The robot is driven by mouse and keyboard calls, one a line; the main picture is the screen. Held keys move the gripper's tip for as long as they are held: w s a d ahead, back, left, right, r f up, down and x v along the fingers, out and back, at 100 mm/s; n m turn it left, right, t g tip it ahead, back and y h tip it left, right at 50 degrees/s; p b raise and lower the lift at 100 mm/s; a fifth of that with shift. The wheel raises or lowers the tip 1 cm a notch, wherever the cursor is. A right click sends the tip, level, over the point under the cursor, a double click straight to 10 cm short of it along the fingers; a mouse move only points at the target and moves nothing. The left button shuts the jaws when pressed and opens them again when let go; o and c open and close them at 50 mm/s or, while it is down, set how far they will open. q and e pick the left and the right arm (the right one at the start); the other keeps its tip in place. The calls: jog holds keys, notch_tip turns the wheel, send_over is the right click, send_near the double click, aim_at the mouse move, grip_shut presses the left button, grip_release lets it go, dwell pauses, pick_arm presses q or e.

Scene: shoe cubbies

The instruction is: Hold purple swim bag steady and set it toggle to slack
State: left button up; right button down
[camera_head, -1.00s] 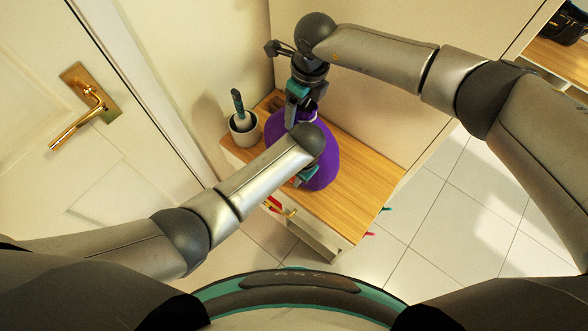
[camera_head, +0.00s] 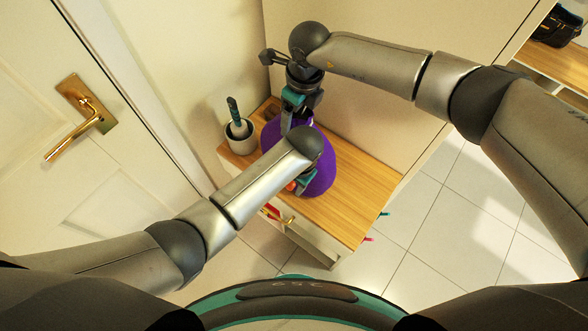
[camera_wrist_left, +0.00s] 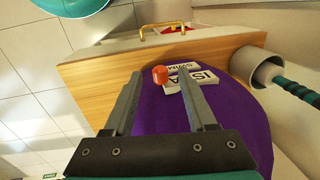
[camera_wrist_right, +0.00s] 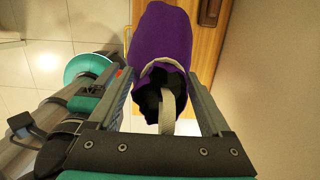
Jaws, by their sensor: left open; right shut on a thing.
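The purple swim bag (camera_head: 318,165) stands on the wooden top of a low cabinet. In the left wrist view its purple side (camera_wrist_left: 165,130) carries white name tags (camera_wrist_left: 190,80), with a small orange toggle (camera_wrist_left: 160,75) beside them. My left gripper (camera_wrist_left: 158,82) is open at the bag's near side, with the toggle between its fingertips in view; contact is unclear. My right gripper (camera_wrist_right: 160,75) is shut on the bag's top, where a white cord and pale strap (camera_wrist_right: 167,108) show at the dark mouth. My left forearm hides part of the bag in the head view.
A white pot (camera_head: 240,137) holding a teal-handled brush stands left of the bag. The wooden top (camera_head: 350,200) is clear on the right. A wall is close behind, and a door with a brass handle (camera_head: 85,115) is at left.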

pick_arm(q)
notch_tip(320, 180, up, 11)
jog(key=s+d, duration=0.1)
jog(key=shift+d+f, duration=0.15)
jog(key=shift+f, duration=0.05)
dwell(0.4)
pick_arm(e)
grip_release()
jog(key=shift+r, duration=0.1)
